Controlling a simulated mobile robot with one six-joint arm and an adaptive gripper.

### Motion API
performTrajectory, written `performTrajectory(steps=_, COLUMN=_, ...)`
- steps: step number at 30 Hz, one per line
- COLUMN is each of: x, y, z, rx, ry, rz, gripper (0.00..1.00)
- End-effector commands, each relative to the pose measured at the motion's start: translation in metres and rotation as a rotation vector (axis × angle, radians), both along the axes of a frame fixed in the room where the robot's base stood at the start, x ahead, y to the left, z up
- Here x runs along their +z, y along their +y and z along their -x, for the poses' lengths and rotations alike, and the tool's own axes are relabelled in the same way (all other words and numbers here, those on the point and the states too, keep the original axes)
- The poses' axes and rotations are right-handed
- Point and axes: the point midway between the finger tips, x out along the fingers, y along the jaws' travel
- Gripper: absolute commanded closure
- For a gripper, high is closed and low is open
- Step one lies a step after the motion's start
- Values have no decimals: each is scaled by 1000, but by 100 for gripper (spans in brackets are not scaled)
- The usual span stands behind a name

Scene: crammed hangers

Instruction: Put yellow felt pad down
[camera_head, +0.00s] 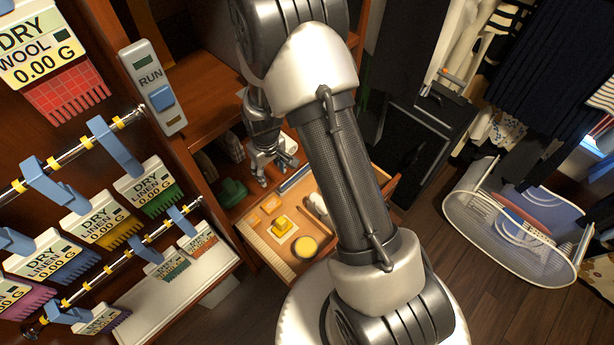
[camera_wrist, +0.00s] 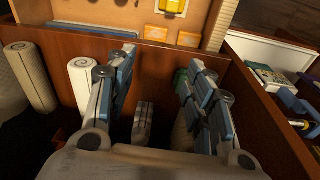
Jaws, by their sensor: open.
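A yellow block-like piece (camera_head: 283,226) sits on a pale square in the shallow wooden drawer (camera_head: 253,240). It also shows at the top of the wrist view (camera_wrist: 173,6). A round yellow disc (camera_head: 304,247) lies near it in the drawer. I cannot tell for certain which of the two is the felt pad. My gripper (camera_head: 277,168) is open, beyond the yellow pieces and over the dark compartment behind the drawer. In the wrist view its fingers (camera_wrist: 157,76) are spread wide, with nothing held between them.
Small orange pads (camera_wrist: 188,38) lie in the drawer. Pale rolls (camera_wrist: 82,82), a green object (camera_head: 232,192) and a small grey piece (camera_wrist: 143,122) stand in the compartment. Wooden walls surround it.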

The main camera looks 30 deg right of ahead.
Motion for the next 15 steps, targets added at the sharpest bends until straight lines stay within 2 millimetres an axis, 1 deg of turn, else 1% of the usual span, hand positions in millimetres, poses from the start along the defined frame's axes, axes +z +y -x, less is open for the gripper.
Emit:
performTrajectory(steps=1, x=37, y=0, z=0, rx=-13, ry=-28, rz=-1, gripper=52)
performTrajectory(steps=2, x=55, y=0, z=2, rx=-21, ry=-36, rz=-3, gripper=52)
performTrajectory(steps=3, x=77, y=0, z=6, rx=-31, ry=-48, rz=-4, gripper=52)
performTrajectory(steps=5, x=110, y=0, z=14, rx=-45, ry=-68, rz=-6, gripper=52)
performTrajectory(steps=6, x=132, y=0, z=21, rx=-56, ry=-80, rz=-8, gripper=52)
performTrajectory(steps=8, x=163, y=0, z=34, rx=-72, ry=-101, rz=-11, gripper=52)
performTrajectory(steps=9, x=183, y=0, z=44, rx=-83, ry=-115, rz=-13, gripper=52)
performTrajectory(steps=11, x=210, y=1, z=62, rx=-98, ry=-134, rz=-16, gripper=52)
performTrajectory(steps=12, x=226, y=1, z=74, rx=-109, ry=-147, rz=-20, gripper=52)
performTrajectory(steps=14, x=249, y=1, z=94, rx=-125, ry=-168, rz=-23, gripper=52)
performTrajectory(steps=15, x=262, y=1, z=108, rx=-135, ry=-182, rz=-27, gripper=52)
